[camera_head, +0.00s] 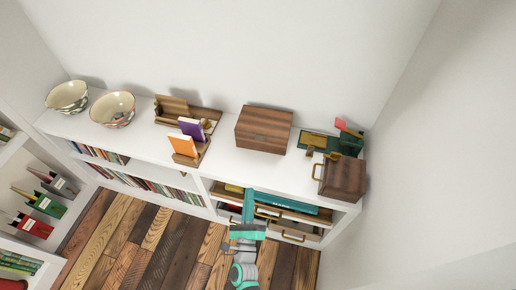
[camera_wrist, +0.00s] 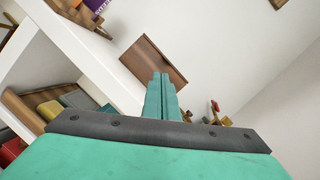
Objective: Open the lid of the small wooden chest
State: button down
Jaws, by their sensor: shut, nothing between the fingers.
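A brown wooden chest (camera_head: 264,128) with a seam below its top sits on the white shelf top near the wall. Its lid looks closed. In the wrist view, a brown wooden face (camera_wrist: 150,52), apparently the chest, lies just beyond the fingertips, partly covered by them. My teal gripper (camera_head: 249,192) is in front of the shelf unit, on the near side of the chest and apart from it. Its two fingers (camera_wrist: 160,78) are together and hold nothing.
A smaller dark wooden box (camera_head: 344,177) with a brass handle stands at the right end. Two bowls (camera_head: 112,110) and wooden holders with an orange book (camera_head: 184,146) are to the left. Below my gripper's level, an open drawer (camera_head: 288,204) projects from the shelf unit.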

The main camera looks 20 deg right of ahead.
jog(key=w+d+m+h, duration=0.1)
jog(key=w+m, duration=0.2)
jog(key=w+d+m+h, duration=0.1)
jog(key=w+m, duration=0.2)
jog(key=w+d+m+g+h, duration=0.1)
jog(key=w+d+m, duration=0.1)
jog(key=w+m, duration=0.1)
jog(key=shift+d+r+m, duration=0.1)
jog(key=shift+r+m, duration=0.05)
jog(key=shift+m, duration=0.15)
jog(key=shift+x, duration=0.75)
jog(key=x, duration=0.8)
jog(key=shift+w+d, duration=0.25)
jog(key=shift+r, duration=0.15)
